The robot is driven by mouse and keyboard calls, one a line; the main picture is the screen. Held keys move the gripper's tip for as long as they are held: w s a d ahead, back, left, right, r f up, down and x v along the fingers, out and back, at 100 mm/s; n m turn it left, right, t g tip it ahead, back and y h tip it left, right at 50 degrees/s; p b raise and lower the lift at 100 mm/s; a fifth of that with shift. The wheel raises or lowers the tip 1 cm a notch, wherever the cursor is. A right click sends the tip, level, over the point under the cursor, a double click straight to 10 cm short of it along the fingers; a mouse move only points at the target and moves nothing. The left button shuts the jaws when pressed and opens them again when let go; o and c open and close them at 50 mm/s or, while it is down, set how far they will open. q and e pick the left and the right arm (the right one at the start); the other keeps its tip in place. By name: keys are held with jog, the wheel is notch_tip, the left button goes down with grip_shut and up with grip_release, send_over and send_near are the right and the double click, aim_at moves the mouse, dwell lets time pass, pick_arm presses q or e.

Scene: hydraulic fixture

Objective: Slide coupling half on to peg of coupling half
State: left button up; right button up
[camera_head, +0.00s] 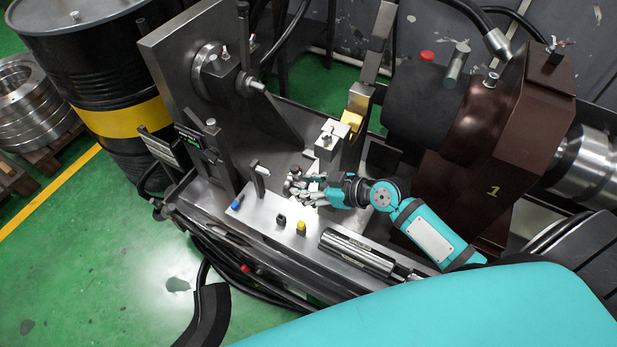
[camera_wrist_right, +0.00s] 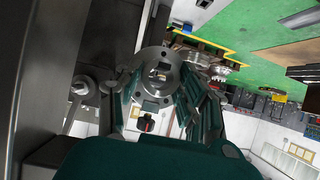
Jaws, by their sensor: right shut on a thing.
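My right gripper (camera_head: 302,190) is low over the front of the steel bench. It is shut on a round metal coupling half (camera_wrist_right: 155,75) with a ring of bolt holes, which shows between its fingers in the wrist view. In the head view the held part is small and mostly hidden by the fingers. A round flange (camera_head: 207,60) on the upright steel plate, with a block and a short rod pointing right, may be the other coupling half. It is up and to the left of my gripper, apart from it. My left gripper is out of view.
The bench top (camera_head: 262,212) carries small blue, black and yellow-capped items. A metal cylinder (camera_head: 357,252) lies at its front right. A fixture block (camera_head: 330,140) stands behind my gripper. A large brown housing (camera_head: 480,150) fills the right. A black drum (camera_head: 90,60) stands left.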

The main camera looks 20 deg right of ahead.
aim_at(270, 173)
jog(key=shift+w+f, duration=0.2)
jog(key=shift+f, duration=0.5)
jog(key=shift+w+f, duration=0.4)
jog(key=shift+f, duration=0.1)
jog(key=shift+s+r, duration=0.1)
jog(key=shift+s, duration=0.05)
jog(key=shift+w+a, duration=0.8)
jog(key=shift+w, duration=0.2)
jog(key=shift+w+a, duration=0.8)
jog(key=shift+w, duration=0.2)
jog(key=shift+w+a+b, duration=0.2)
jog(key=shift+w+a, duration=0.6)
jog(key=shift+w, duration=0.25)
jog(key=shift+w+a+b, duration=0.2)
jog(key=shift+w+a, duration=0.55)
jog(key=shift+w, duration=0.25)
jog(key=o, duration=1.2)
